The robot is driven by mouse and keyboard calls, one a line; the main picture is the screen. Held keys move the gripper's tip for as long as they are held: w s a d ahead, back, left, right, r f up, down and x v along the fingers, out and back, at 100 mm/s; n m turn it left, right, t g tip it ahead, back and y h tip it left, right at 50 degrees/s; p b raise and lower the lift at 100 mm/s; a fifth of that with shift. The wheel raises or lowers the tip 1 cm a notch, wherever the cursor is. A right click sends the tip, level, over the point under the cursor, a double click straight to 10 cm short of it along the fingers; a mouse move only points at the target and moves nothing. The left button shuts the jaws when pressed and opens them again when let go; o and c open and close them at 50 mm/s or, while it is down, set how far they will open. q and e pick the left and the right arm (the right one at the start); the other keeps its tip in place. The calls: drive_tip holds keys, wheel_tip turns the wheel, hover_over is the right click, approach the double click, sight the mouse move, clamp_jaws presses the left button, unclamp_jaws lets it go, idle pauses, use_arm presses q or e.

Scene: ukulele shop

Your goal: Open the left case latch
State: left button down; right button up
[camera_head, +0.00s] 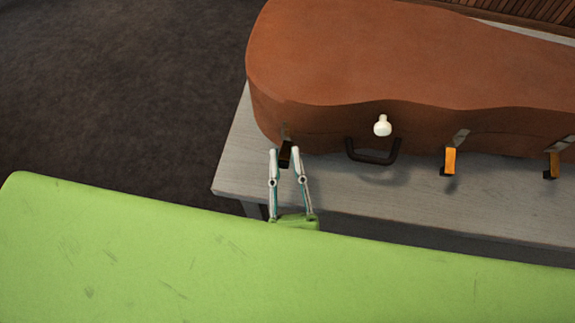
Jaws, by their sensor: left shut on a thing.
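The brown case (370,55) lies on a grey wooden table, its front side facing me. The left case latch (286,153) is at the left of the case's front side, and only a dark part of it shows. My left gripper (284,152) reaches up to it, with one pale finger on each side of the latch, shut on it. Whether the latch has lifted from the case cannot be told. My right gripper is not in view.
A dark handle (372,157) and a small white knob-like piece (382,126) are right of the left latch.

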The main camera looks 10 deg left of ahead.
use_arm(q)
drive_tip(key=shift+a+f+y+b, duration=0.25)
drive_tip(key=shift+a+y+b, duration=0.05)
drive_tip(key=shift+n, duration=0.3)
drive_tip(key=shift+r, duration=0.15)
